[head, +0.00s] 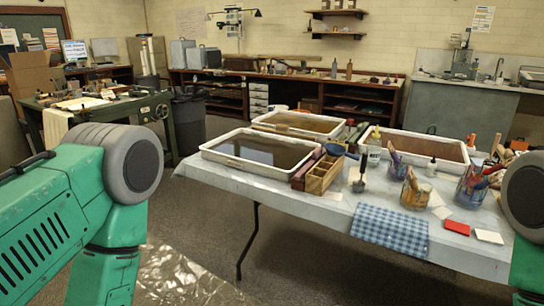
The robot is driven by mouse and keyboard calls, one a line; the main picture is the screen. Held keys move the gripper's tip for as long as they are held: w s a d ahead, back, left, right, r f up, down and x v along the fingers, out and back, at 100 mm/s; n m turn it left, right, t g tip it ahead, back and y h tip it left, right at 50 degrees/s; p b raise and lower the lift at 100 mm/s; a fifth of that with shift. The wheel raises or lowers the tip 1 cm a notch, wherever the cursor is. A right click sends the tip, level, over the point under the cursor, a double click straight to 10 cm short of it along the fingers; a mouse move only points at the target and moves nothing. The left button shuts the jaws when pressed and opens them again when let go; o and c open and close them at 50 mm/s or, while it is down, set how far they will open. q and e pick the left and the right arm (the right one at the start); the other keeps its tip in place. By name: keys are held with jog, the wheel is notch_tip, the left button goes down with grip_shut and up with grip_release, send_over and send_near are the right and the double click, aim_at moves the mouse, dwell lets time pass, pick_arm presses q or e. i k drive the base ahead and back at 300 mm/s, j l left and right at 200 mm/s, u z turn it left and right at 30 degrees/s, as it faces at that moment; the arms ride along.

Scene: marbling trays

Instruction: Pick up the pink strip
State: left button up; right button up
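I cannot make out a thing that is clearly a pink strip. A flat red piece (456,227) lies near the front edge of the cloth-covered table (300,207), left of a white piece (489,236). A long dark red piece (307,169) lies between the front-left tray (236,163) and a wooden compartment box (323,174). My green left and right arms show at the picture's sides, but neither gripper is in view.
Two more trays stand behind, one at the back (268,128) and one at the right. A blue checked cloth (390,229) hangs over the front edge. Jars of brushes (416,192) and a white bottle (374,155) crowd the right half. Crumpled plastic sheeting (185,277) covers the floor, front left.

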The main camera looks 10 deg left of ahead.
aim_at(318, 152)
jog(key=z, duration=1.75)
jog(key=u, duration=1.75)
jog(key=i+j, duration=0.25)
jog(key=i+j+z, duration=0.1)
jog(key=i+j, duration=0.2)
jog(key=j, duration=0.15)
